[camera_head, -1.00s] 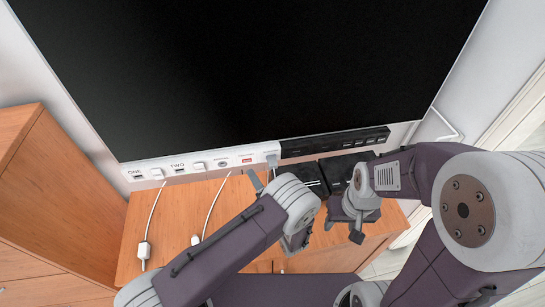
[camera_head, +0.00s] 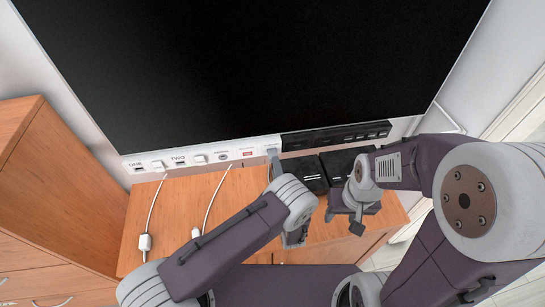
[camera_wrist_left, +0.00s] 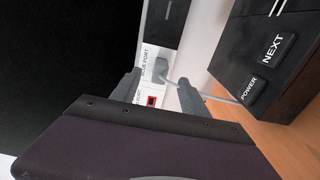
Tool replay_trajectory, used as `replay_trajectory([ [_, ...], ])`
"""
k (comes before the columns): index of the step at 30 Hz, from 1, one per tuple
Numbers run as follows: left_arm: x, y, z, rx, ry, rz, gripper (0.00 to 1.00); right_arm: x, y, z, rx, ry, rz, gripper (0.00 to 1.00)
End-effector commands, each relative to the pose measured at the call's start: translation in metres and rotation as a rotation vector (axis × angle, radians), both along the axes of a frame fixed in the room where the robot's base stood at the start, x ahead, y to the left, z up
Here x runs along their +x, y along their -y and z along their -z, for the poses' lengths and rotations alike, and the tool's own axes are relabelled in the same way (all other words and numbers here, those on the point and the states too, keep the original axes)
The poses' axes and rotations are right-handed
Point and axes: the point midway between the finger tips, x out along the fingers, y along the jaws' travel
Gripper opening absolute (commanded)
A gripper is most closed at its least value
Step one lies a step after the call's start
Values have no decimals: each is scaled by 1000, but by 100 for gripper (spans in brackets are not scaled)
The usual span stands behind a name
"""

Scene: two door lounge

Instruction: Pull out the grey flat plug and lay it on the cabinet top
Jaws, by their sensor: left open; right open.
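The grey flat plug (camera_wrist_left: 169,78) sits at the white port strip (camera_head: 212,156), beside the "BLUE PORT" label in the left wrist view. Its pale cable runs right from it. My left gripper (camera_wrist_left: 156,88) is open, with one finger on each side of the plug; I cannot tell whether they touch it. My right gripper (camera_head: 345,212) is open and empty above the right part of the wooden cabinet top (camera_head: 180,215).
Two black boxes (camera_head: 305,173) stand on the cabinet top behind my right gripper; one shows "POWER" and "NEXT" buttons (camera_wrist_left: 272,48). Two white cables with connectors (camera_head: 145,242) lie at the left. A large black screen (camera_head: 250,70) rises behind. Bare wood lies between the cables.

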Motion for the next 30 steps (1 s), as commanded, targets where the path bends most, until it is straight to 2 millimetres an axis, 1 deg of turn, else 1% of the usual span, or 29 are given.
replay_trajectory([
  [1, 8, -2, 2, -3, 2, -4, 53, 0, 0, 4, 0, 0, 0, 50],
  [6, 31, -7, 3, -2, 1, -3, 53, 0, 0, 14, 0, 0, 0, 50],
  [12, 49, -10, 1, -1, 1, -2, 53, 0, 0, 21, 0, 0, 0, 50],
  [17, 54, -11, 0, -1, 0, 0, 53, 0, 0, 21, 0, 0, 0, 50],
  [30, 53, -11, 0, 0, 0, 0, 53, 0, 0, 21, 0, 0, 0, 50],
])
